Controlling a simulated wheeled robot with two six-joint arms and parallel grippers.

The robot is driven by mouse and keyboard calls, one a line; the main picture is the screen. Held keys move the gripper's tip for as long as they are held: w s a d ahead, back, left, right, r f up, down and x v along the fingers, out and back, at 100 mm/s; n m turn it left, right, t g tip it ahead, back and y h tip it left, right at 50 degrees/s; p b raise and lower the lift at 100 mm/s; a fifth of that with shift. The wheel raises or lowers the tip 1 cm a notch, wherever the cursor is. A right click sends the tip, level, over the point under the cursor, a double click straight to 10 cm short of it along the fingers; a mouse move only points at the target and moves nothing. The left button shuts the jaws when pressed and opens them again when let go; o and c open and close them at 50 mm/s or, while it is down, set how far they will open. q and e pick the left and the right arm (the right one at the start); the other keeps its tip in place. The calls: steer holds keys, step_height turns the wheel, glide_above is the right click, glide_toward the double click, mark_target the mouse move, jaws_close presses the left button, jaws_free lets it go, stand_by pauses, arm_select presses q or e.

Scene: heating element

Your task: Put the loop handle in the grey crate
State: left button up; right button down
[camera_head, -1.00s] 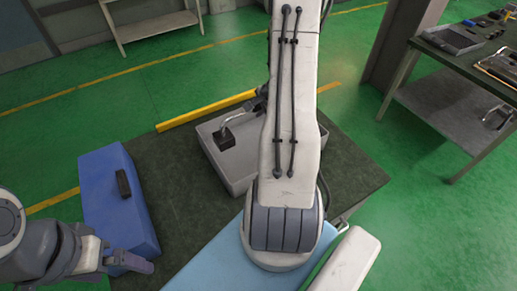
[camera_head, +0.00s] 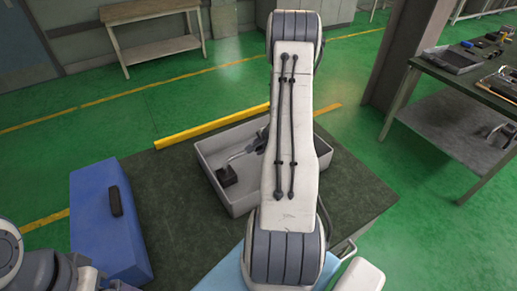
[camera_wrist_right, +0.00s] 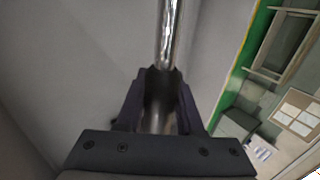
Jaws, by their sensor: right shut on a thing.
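The grey crate (camera_head: 212,181) stands on the dark table, partly hidden behind my right arm. The loop handle shows as a bright metal bar (camera_head: 240,154) with a dark block-like end (camera_head: 227,176), within the crate's outline. I cannot tell whether the block touches the crate floor. My right gripper (camera_head: 262,140) is mostly hidden by my arm in the head view. In the right wrist view the right gripper (camera_wrist_right: 160,100) is shut on the metal bar (camera_wrist_right: 168,35), with grey crate walls around. My left gripper (camera_head: 120,286) is at the bottom edge, largely cut off.
A blue case (camera_head: 98,225) with a black handle stands left of the crate. A yellow bar (camera_head: 210,126) lies behind the crate. Dark table surface (camera_head: 180,200) is clear between case and crate. A workbench (camera_head: 465,75) with tools stands at right.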

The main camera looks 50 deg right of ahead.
steer(key=shift+w, duration=0.1)
steer(key=c, duration=1)
jaws_free()
steer(key=shift+f, duration=0.1)
steer(key=o, duration=0.5)
steer(key=shift+c, duration=0.2)
steer(key=shift+s+r, duration=0.2)
steer(key=shift+r, duration=0.25)
steer(key=p+v, duration=0.2)
steer(key=v, duration=0.9)
steer(key=shift+r+p, duration=0.2)
steer(key=shift+p, duration=0.15)
steer(key=shift+a, duration=0.15)
